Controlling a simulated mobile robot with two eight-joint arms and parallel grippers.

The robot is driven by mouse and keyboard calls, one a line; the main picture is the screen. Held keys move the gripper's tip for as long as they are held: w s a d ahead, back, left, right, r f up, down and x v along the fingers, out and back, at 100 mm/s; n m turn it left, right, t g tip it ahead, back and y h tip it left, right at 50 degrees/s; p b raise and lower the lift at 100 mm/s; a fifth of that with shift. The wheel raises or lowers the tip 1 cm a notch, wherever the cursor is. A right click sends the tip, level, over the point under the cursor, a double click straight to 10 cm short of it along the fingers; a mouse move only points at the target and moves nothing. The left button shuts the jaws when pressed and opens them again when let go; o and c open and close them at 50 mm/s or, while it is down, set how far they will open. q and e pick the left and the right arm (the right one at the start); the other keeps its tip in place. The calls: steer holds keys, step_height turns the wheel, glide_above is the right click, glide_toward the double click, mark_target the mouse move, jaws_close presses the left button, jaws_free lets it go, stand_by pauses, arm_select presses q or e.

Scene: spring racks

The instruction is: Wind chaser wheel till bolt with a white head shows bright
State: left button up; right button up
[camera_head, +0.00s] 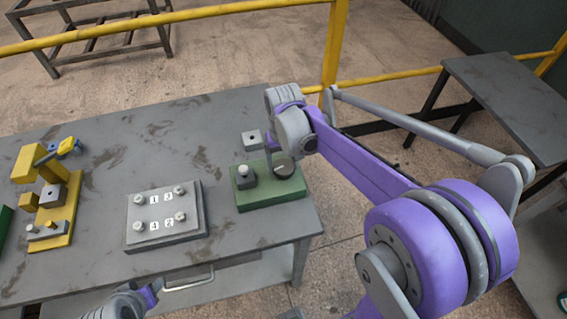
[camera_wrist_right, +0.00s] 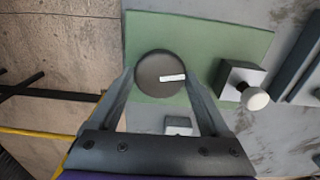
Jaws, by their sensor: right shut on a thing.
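The dark round chaser wheel (camera_head: 285,170) sits on a green base (camera_head: 262,205) near the right end of the grey table. In the right wrist view the wheel (camera_wrist_right: 150,66) has a white mark on its face. My right gripper (camera_wrist_right: 158,80) is shut on the wheel, one finger on each side. Beside the wheel, a pale block (camera_head: 246,182) carries a bolt with a white head, and this bolt head (camera_wrist_right: 256,98) shows light in the right wrist view. My left gripper (camera_head: 150,294) is low in the head view, away from the wheel; its jaws are unclear.
A grey plate (camera_head: 165,244) with several bolts and number labels lies left of the green base. A yellow fixture (camera_head: 52,238) stands further left. A small grey block (camera_head: 252,141) sits behind the wheel. A yellow rail (camera_head: 334,45) runs behind the table.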

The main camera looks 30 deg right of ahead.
mark_target(283, 166)
steer(key=m, duration=0.3)
steer(key=shift+m, duration=0.3)
steer(key=m+b, duration=0.1)
steer(key=m, duration=0.2)
steer(key=shift+m, duration=0.3)
steer(key=m, duration=0.6)
steer(key=o, duration=1.2)
step_height(283, 166, up, 11)
